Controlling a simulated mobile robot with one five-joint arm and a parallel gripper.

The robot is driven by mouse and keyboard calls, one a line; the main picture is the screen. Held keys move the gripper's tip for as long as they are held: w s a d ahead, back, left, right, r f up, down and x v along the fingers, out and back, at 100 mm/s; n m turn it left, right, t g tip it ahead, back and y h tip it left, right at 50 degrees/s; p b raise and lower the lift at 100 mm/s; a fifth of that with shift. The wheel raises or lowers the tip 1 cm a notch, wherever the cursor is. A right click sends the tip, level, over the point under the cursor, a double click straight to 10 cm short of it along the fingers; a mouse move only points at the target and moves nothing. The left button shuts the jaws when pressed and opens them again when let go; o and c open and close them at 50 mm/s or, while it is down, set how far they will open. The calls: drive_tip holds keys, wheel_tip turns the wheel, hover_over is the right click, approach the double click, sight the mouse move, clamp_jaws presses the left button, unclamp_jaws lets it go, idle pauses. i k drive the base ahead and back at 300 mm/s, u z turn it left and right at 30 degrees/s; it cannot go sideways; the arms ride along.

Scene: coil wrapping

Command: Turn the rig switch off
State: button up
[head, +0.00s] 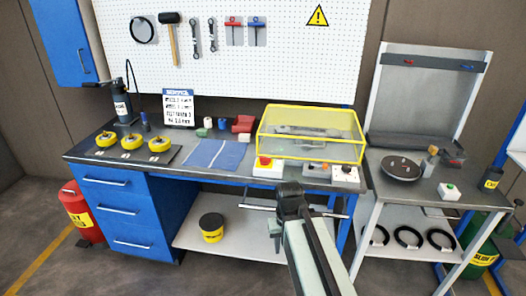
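A pale box with a dark knob and a small red spot (346,174) sits at the right front of the workbench, by the yellow-framed clear enclosure (312,135). It looks like the rig switch, but its setting is too small to read. A white box with a red button on a yellow base (265,164) stands at the enclosure's left front corner. My arm rises from the bottom of the head view. My gripper (275,236) seems to hang at its far end, in front of the bench edge and apart from both boxes. Its fingers are too dark to tell open from shut.
Yellow round pieces (132,141) and a blue mat (216,153) lie on the bench's left. A side table (405,205) at the right carries a dark disc (401,168) and a green-button box (449,191). A yellow-black tub (212,228) stands on the lower shelf.

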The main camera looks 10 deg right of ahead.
sight(264, 160)
drive_tip(key=i, duration=0.85)
